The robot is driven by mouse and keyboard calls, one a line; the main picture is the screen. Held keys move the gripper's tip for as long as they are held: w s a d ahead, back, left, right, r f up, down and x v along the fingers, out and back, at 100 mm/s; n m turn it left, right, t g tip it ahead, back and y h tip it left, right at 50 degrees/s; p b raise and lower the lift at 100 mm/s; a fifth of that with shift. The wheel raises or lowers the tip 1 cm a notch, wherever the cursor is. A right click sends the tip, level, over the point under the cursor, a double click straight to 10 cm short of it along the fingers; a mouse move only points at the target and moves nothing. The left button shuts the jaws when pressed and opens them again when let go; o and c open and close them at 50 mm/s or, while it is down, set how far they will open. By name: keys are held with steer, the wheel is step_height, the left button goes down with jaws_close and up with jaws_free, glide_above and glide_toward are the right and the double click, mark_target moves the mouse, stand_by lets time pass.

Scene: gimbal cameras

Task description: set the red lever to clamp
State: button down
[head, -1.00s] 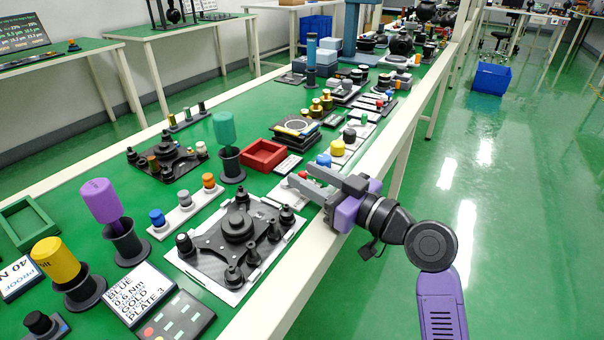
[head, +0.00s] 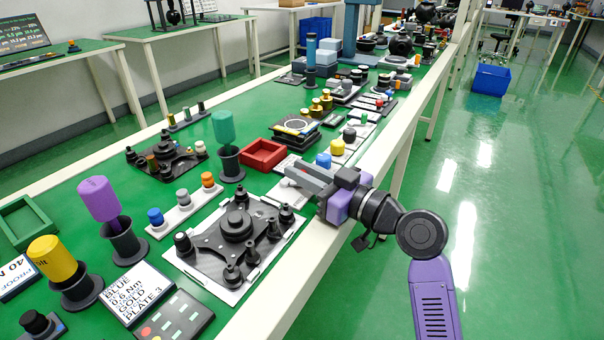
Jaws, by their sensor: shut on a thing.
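My gripper (head: 298,175) reaches in from the right over the front edge of the green bench. Its grey fingers are close together, shut, and point left over a small pale panel (head: 281,193). The red lever is hidden now. It showed red between the fingers a second ago, so the fingers appear to be shut on it. Its setting and any clamp marking cannot be made out.
A dark fixture plate with several black knobs (head: 238,227) lies left of my gripper. A red tray (head: 263,155) is behind it. Blue (head: 323,160) and yellow (head: 337,147) knobs stand close behind the fingers.

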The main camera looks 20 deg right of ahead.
steer(key=shift+w+d+f+n+g+y+b, duration=0.15)
steer(key=shift+n+g+y+b, duration=0.25)
steer(key=shift+b, duration=0.3)
steer(key=shift+y, duration=0.4)
steer(key=c, duration=1.4)
jaws_free()
steer(key=p+v, duration=0.1)
steer(key=v, duration=0.6)
steer(key=shift+s+d, duration=0.2)
steer(key=shift+s, duration=0.15)
